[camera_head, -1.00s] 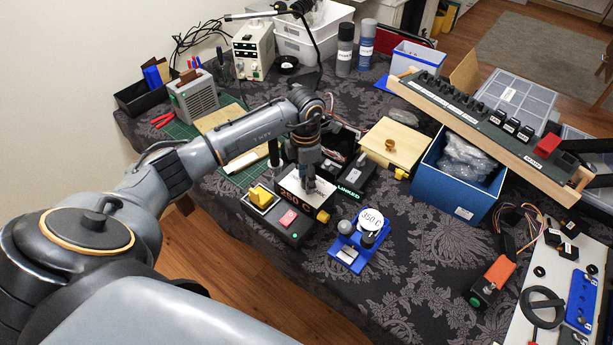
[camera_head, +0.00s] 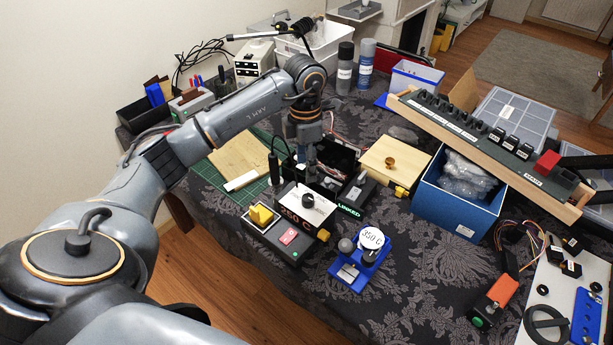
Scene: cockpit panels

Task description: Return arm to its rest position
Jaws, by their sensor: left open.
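My left arm comes in from the left and reaches over the table. Its gripper (camera_head: 303,158) points down, open, above and behind the control box (camera_head: 282,237). The gripper appears clear of the dial and holds nothing that I can see. Its fingertips are small and partly lost against dark items behind. My right gripper is not in view.
A blue bin (camera_head: 458,196), a wooden box (camera_head: 394,163) and a long switch panel (camera_head: 480,135) fill the right side. A dark soldering tool stands near the gripper.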

